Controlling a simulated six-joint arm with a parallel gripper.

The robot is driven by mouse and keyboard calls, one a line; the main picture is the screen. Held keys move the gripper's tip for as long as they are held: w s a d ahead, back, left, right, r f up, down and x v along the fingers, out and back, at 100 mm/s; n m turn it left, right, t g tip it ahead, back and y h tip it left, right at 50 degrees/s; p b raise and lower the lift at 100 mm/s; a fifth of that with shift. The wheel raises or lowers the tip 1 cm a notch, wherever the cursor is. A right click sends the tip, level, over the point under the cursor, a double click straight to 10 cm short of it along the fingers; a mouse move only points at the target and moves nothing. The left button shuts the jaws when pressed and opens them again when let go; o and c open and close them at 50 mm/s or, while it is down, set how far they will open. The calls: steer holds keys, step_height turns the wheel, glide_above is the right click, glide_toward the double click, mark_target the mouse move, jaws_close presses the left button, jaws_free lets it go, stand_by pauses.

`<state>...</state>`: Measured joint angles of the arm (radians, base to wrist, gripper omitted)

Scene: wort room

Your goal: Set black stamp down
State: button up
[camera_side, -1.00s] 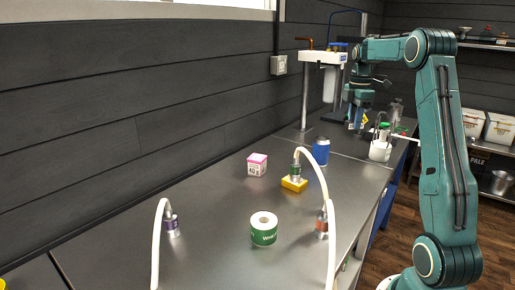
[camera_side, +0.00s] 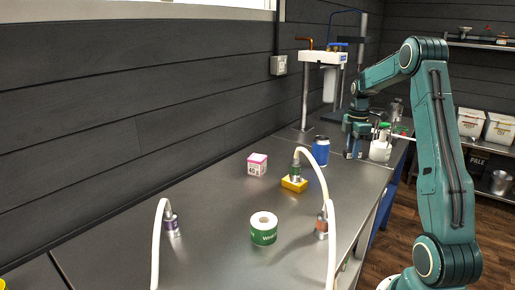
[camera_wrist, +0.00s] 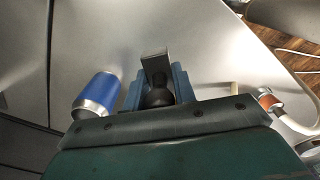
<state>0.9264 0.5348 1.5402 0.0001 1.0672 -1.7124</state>
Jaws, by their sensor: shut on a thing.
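The black stamp (camera_wrist: 155,65) is between the two blue fingers of my gripper (camera_wrist: 158,92) in the wrist view. Its rounded dark handle is near the fingers and its flat block end points away from them. My gripper is shut on it. In the side view my gripper (camera_side: 352,152) is low over the far part of the steel bench (camera_side: 215,215), right of the blue can (camera_side: 321,151). The stamp is hard to make out there, and I cannot tell whether it touches the bench.
The blue can also stands left of my fingers in the wrist view (camera_wrist: 97,92). A white container (camera_side: 380,151) stands close right of my gripper. A pink box (camera_side: 257,165), a yellow block (camera_side: 294,184), a green-labelled roll (camera_side: 264,230) and hoses stand nearer on the bench.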

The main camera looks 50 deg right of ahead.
mark_target(348, 182)
steer(key=shift+f, duration=4.8)
steer(key=shift+f, duration=0.15)
steer(key=o, duration=1)
step_height(348, 182, up, 12)
steer(key=shift+r, duration=0.2)
steer(key=shift+a, duration=0.1)
